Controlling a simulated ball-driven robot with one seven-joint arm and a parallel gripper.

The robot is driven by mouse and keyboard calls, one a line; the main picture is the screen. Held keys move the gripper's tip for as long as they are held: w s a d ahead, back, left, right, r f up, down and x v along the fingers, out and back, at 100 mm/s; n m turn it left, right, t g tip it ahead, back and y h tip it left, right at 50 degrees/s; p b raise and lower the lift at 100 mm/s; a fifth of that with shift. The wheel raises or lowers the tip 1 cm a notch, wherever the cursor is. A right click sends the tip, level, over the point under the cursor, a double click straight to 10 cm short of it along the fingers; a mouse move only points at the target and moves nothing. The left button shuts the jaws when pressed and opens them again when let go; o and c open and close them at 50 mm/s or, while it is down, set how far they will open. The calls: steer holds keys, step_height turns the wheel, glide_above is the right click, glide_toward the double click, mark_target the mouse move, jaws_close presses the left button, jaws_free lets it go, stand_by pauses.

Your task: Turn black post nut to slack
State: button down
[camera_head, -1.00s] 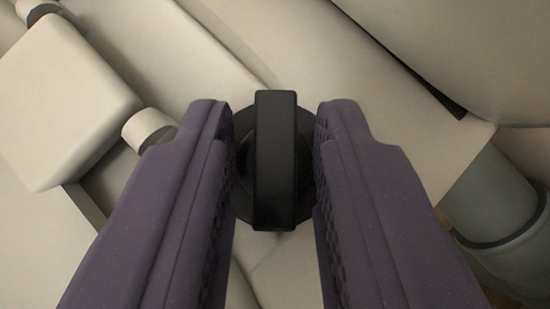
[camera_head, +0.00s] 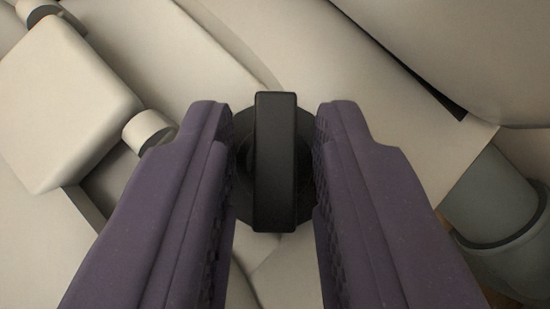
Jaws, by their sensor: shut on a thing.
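The black post nut (camera_head: 275,160) is in the middle of the camera_head view. It has a raised upright bar across a round or many-sided dark base. My gripper (camera_head: 274,165) has one purple finger on each side of it. The textured inner pads press close to the left and right edges of the base, and the gripper is shut on the nut. The raised bar stands between the fingers, roughly parallel to them, with a gap on each side. The post under the nut is hidden.
A cream box-shaped block (camera_head: 62,105) with a short round stub (camera_head: 150,129) lies at upper left. Large cream panels fill the background. A grey-green pipe (camera_head: 494,200) with a collar stands at the right. A dark gap (camera_head: 410,70) runs along the upper right.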

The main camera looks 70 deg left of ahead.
steer(key=c, duration=0.9)
jaws_free()
steer(key=shift+o, duration=0.2)
steer(key=p+v, duration=0.3)
steer(key=v, duration=0.4)
steer(key=shift+s+d+r+p, duration=0.1)
steer(key=shift+d+r+p, duration=0.2)
steer(key=shift+p, duration=0.1)
